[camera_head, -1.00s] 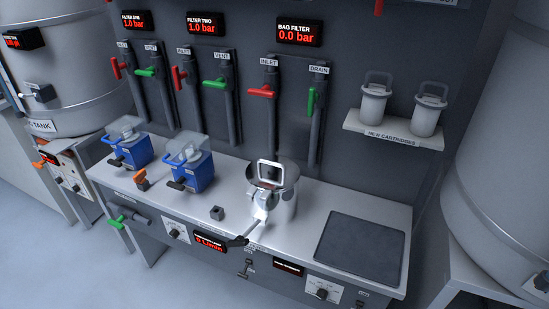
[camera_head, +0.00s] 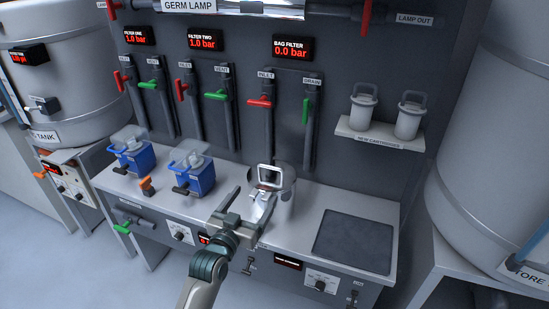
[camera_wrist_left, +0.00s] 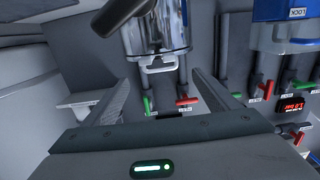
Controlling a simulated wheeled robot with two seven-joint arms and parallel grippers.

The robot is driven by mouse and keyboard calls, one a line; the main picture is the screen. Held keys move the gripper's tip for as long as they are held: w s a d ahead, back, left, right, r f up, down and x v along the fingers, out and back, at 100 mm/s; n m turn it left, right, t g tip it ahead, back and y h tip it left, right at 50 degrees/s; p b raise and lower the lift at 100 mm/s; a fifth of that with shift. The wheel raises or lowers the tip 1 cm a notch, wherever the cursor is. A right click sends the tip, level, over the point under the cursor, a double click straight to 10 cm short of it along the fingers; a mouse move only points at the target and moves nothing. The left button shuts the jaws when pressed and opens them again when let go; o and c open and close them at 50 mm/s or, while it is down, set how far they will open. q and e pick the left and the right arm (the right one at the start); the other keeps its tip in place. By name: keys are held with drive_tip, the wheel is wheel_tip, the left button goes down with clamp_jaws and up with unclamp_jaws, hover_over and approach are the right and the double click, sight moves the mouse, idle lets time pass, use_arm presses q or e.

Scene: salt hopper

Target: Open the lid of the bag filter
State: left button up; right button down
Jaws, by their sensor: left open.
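The bag filter (camera_head: 287,195) is a shiny silver vessel on the bench, below the display marked BAG FILTER. A pale square loop handle (camera_head: 270,176) shows at its top. In the left wrist view the silver vessel (camera_wrist_left: 170,35) is at the top, with the white loop handle (camera_wrist_left: 160,63) and a dark rounded bar (camera_wrist_left: 122,15). My left gripper (camera_head: 253,199) is open and empty, just in front of the vessel, hiding part of its front. In the wrist view its fingers (camera_wrist_left: 163,82) stand apart, with the loop handle beyond the gap. My right gripper is not in view.
Two blue filter housings (camera_head: 193,177) stand left of the vessel. Red and green valve levers (camera_head: 260,101) are on the wall behind. A dark square panel (camera_head: 354,240) on the right of the bench is clear. Cartridges (camera_head: 363,108) stand on a shelf above.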

use_arm(q)
wheel_tip(320, 180, up, 2)
drive_tip(key=shift+r, duration=0.1)
drive_tip(key=shift+w+d, duration=0.1)
drive_tip(key=shift+w, duration=0.15)
